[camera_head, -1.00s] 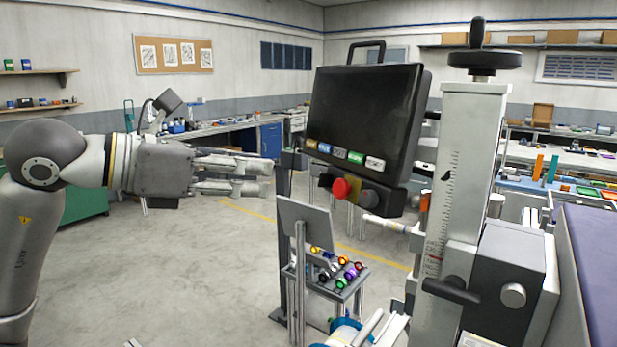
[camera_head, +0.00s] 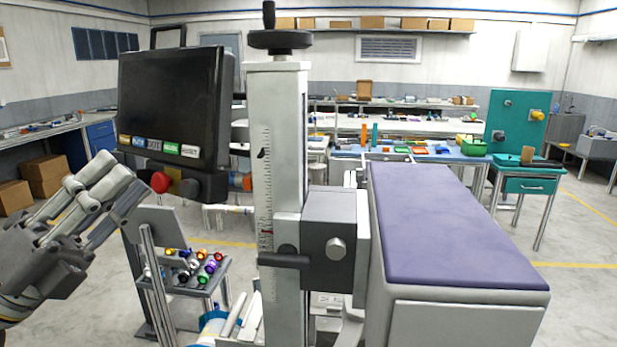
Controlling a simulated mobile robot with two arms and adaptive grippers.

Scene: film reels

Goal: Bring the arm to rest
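My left arm comes in from the lower left edge. Its grey gripper (camera_head: 104,190) points up and to the right, with its fingers stretched out, gaps between them and nothing held. The gripper is in front of the lower left of a black control panel (camera_head: 172,105); in the picture its fingertips lie left of the panel's red button (camera_head: 160,182). I cannot tell the distance between them. My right arm and gripper are not in view.
A white column (camera_head: 277,190) with a scale and handwheel (camera_head: 279,40) stands in the middle. A bench with a purple pad (camera_head: 445,225) fills the near right. A small stand (camera_head: 195,282) holds coloured cylinders. Open floor (camera_head: 580,290) shows at far right.

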